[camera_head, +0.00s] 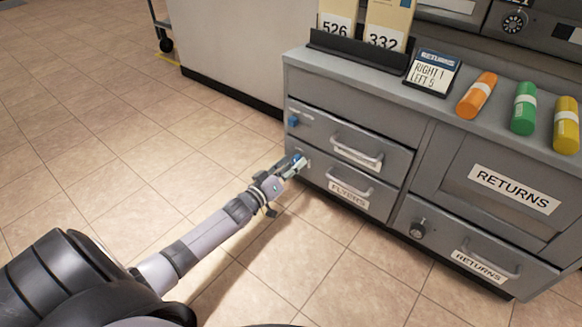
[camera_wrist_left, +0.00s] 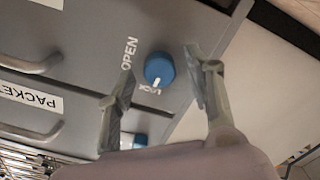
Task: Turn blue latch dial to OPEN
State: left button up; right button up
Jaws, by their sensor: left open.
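A blue latch dial (camera_wrist_left: 160,68) with a white pointer mark sits on a grey drawer front in the wrist view. The printed word OPEN is beside it on the left. The mark points down in the picture, at a second, partly hidden label that I cannot read fully. My left gripper (camera_head: 297,164) is open at the left end of the lower drawers. In the wrist view its fingers (camera_wrist_left: 160,85) stand on either side of the dial, apart from it as far as I can tell. In the head view the gripper largely hides this dial. My right gripper is not in view.
Another blue dial (camera_head: 292,121) is on the upper drawer. Drawer handles (camera_head: 357,152) stick out to the right, above a FLYERS label (camera_head: 348,192). A black dial (camera_head: 417,229) is on the RETURNS drawer. Coloured cylinders (camera_head: 477,95) lie on the counter. The floor at left is clear.

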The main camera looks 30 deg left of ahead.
pick_arm(q)
jog(key=shift+c, duration=0.3)
grip_shut()
dwell(0.3)
